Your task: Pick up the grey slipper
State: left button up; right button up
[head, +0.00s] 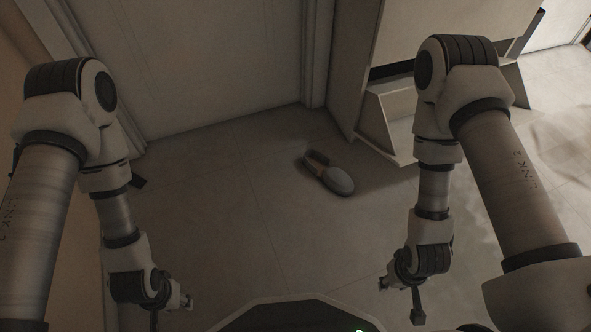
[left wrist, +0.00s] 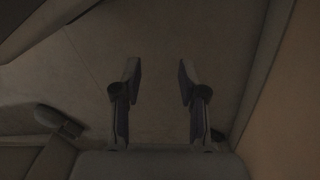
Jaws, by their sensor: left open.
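The grey slipper (head: 336,179) lies on the tiled floor in the middle of the head view, with a rounded grey toe and a brownish opening at its upper left end. My left gripper (left wrist: 160,75) is open and empty in the left wrist view, its two dark fingers apart over bare floor. In the head view it is mostly cut off at the bottom left, well away from the slipper. My right gripper (head: 417,308) hangs at the lower right of the head view, apart from the slipper; its jaws are too small and dark to read.
A pale cabinet with a low open shelf (head: 392,140) stands behind and right of the slipper. A pale wall panel (head: 200,60) rises behind the floor. The floor (head: 240,220) between my arms is clear around the slipper. A wall runs along the right of the left wrist view.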

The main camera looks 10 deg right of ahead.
aim_at(336, 180)
jog(key=i+l+u, duration=0.1)
jog(key=l+u, duration=0.3)
jog(key=l, duration=0.35)
jog(key=l+u, duration=0.35)
jog(key=l, duration=0.4)
jog(key=l+u, duration=0.4)
jog(key=l, duration=0.35)
jog(key=k+l, duration=0.1)
jog(key=l, duration=0.45)
jog(key=k+l, duration=0.1)
jog(key=l, duration=0.45)
jog(key=k+l, duration=0.1)
jog(key=l, duration=0.5)
